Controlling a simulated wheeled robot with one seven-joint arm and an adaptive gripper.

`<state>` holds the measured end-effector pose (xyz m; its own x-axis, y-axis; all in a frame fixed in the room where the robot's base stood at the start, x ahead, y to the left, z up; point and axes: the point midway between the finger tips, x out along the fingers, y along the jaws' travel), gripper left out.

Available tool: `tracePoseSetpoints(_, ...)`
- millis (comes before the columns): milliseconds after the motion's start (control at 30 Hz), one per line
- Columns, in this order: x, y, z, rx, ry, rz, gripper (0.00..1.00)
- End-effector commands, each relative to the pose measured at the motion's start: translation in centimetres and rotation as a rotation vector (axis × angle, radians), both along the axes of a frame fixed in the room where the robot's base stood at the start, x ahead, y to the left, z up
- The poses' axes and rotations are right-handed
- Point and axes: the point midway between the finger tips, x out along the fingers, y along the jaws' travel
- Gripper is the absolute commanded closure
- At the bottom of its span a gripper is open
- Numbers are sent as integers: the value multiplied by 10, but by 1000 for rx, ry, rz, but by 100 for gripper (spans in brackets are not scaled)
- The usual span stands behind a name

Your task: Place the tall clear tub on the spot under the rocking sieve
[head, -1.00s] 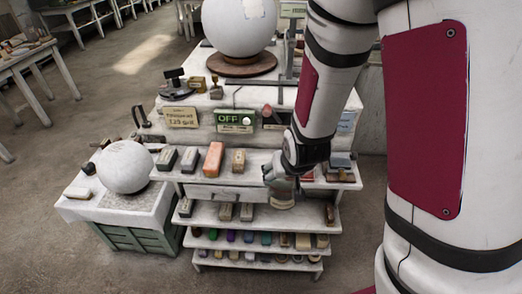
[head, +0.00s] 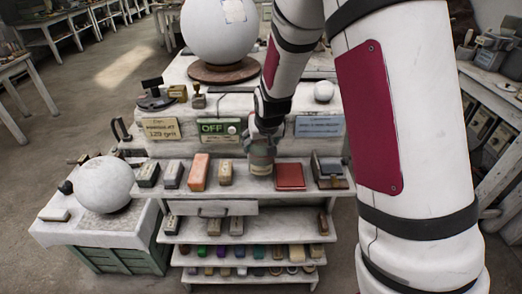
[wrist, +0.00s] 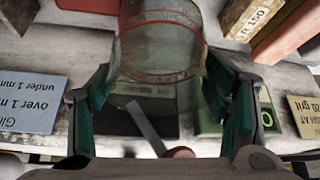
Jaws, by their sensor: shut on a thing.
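The tall clear tub (wrist: 160,45) has red rings around its wall and fills the top middle of the wrist view. My gripper (wrist: 165,95) is shut on it, with a dark green-padded finger on each side. In the head view my gripper (head: 262,135) holds the tub (head: 261,160) upright at the upper shelf, between a tan block and a red slab. I cannot tell whether its base touches the shelf. I cannot make out the rocking sieve or the spot under it.
The upper shelf (head: 200,190) carries an orange block (head: 199,172), a tan block (head: 226,172), a red slab (head: 290,176) and a dark-framed item (head: 328,172). A green OFF sign (head: 220,130) and a blue sign (head: 320,126) stand behind. A large white sphere (head: 219,30) stands above.

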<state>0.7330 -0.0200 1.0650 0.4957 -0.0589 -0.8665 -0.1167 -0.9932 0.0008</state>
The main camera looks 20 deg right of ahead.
Motion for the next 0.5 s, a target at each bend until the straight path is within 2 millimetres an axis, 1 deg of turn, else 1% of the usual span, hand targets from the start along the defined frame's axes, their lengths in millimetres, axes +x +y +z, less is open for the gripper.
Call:
tracePoseSetpoints(100, 3, -1, -3, 0, 1, 0, 64)
tracePoseSetpoints(333, 2, 0, -30, 0, 2, 0, 64)
tracePoseSetpoints(500, 3, 0, -35, 1, -1, 0, 64)
